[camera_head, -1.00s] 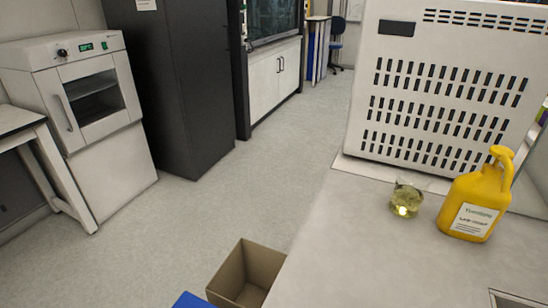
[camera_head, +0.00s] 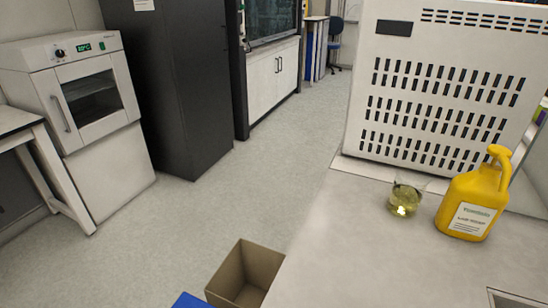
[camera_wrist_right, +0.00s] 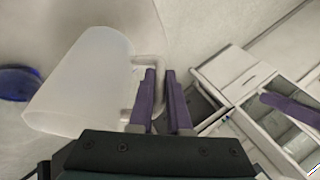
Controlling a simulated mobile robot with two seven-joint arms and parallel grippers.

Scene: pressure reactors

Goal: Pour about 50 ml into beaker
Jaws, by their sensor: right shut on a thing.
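A small glass beaker (camera_head: 404,200) with yellowish liquid stands upright on the grey bench in the head view. A yellow jug (camera_head: 473,202) with a white label and a looped handle stands to its right. In the right wrist view, a white translucent vessel (camera_wrist_right: 80,85) with a side handle lies left of my right gripper (camera_wrist_right: 159,72). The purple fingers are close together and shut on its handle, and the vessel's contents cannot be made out. Neither gripper shows in the head view, and my left gripper is in no view.
A white slotted housing (camera_head: 445,90) stands behind the beaker and jug. The bench (camera_head: 350,250) is clear in front of them. An open brown bin (camera_head: 246,272) is beside the bench's left edge. A white oven (camera_head: 80,90) and dark cabinet stand across the floor.

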